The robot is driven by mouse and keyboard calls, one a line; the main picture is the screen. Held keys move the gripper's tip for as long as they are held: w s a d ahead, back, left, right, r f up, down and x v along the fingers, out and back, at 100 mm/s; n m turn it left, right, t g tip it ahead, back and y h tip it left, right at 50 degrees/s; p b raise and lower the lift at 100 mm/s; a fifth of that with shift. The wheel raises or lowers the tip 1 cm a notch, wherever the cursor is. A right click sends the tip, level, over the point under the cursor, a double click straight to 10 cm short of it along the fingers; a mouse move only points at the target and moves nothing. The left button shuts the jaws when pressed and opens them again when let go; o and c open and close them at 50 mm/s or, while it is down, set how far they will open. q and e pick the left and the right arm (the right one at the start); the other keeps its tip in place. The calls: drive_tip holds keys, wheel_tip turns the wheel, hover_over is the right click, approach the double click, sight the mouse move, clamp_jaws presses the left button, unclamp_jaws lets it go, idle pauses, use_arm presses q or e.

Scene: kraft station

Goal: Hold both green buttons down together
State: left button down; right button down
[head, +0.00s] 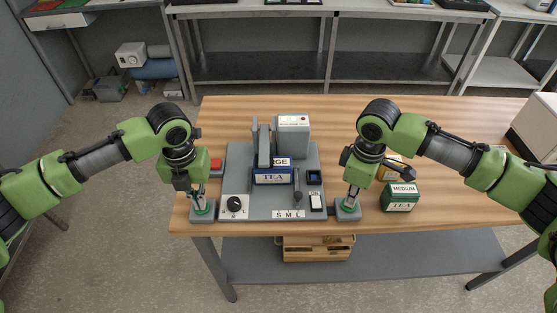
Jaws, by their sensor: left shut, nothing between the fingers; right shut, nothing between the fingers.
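Two green buttons on small grey bases stand at the front edge of the wooden table. The left green button (202,208) is under my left gripper (200,203); the right green button (348,206) is under my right gripper (350,200). Both grippers are shut, point down and hold nothing. Their fingertips are at the button tops and seem to touch them. The fingers partly hide both buttons, so I cannot tell how far each is pressed.
A black knob (235,204) and a lever (297,190) sit on the machine between my arms. A red button box (216,165) is behind my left gripper. A green MEDIUM tea box (400,198) and a yellow box (391,170) stand right of my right gripper.

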use_arm(q)
drive_tip(key=shift+s+f, duration=0.1)
use_arm(e)
drive_tip(key=shift+r, duration=3.35)
use_arm(q)
drive_tip(key=shift+r, duration=3.6)
